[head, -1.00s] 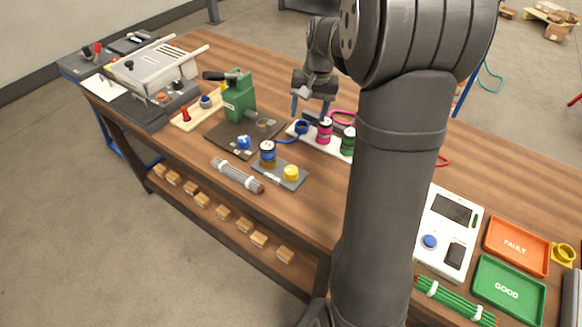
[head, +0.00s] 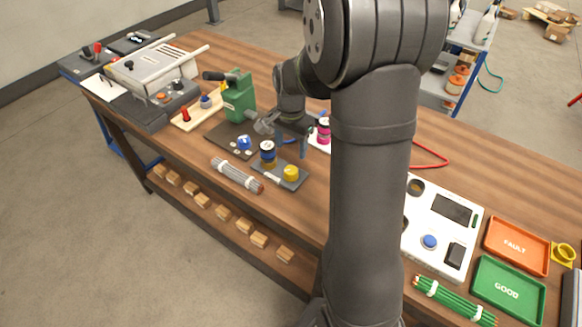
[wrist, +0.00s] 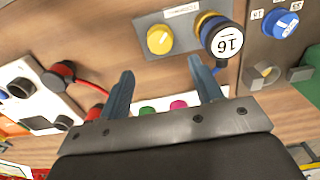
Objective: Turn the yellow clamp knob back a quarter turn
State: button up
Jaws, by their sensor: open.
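The yellow knob (head: 291,172) sits on the front right of a small dark grey plate (head: 272,179). It also shows in the wrist view (wrist: 160,39), round with a slot-like mark across its top. Beside it on the same plate stands a dark blue-topped cylinder (head: 267,149), labelled 16 in the wrist view (wrist: 222,40). My gripper (head: 292,150) is open and empty, fingers pointing down, behind the knob and apart from it. In the wrist view my gripper (wrist: 161,68) has the knob ahead, between the lines of its fingers. The right finger appears close to the cylinder; contact cannot be told.
A green press (head: 238,98) and a blue knob (head: 244,143) on a dark base stand left of my gripper. A grey rod bundle (head: 237,174) lies in front. A pink spool (head: 323,130) is behind right. My arm hides part of the table.

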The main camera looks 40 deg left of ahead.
aim_at(291, 170)
notch_tip(291, 170, down, 10)
jog(key=shift+r, duration=0.15)
jog(key=shift+c, duration=0.2)
jog(key=c, duration=0.9)
